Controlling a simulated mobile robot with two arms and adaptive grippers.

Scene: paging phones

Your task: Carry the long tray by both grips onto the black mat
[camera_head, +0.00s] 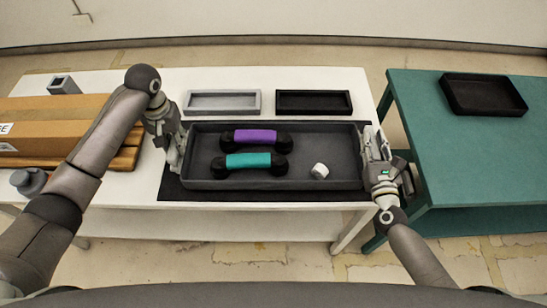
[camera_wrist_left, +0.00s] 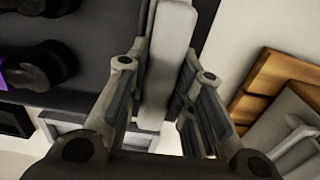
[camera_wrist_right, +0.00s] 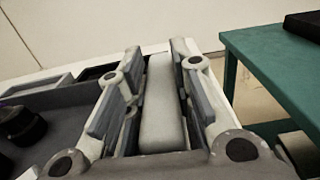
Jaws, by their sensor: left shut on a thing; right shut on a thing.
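The long dark grey tray (camera_head: 300,150) is at the middle of the white table, over the black mat (camera_head: 280,196), whose edge shows along the tray's near side. I cannot tell whether the tray touches the mat. My left gripper (camera_head: 178,150) is shut on the light grip (camera_wrist_left: 172,65) at the tray's left end. My right gripper (camera_head: 375,160) is shut on the light grip (camera_wrist_right: 161,105) at the right end. In the tray lie a purple-handled phone handset (camera_head: 255,137), a teal-handled handset (camera_head: 249,162) and a small white piece (camera_head: 319,171).
A grey tray (camera_head: 223,102) and a black tray (camera_head: 313,102) stand behind the long tray on the white table (camera_head: 340,78). A cardboard box (camera_head: 50,125) lies at the left on wooden boards. A teal table (camera_head: 450,150) with a black tray (camera_head: 483,95) stands at the right.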

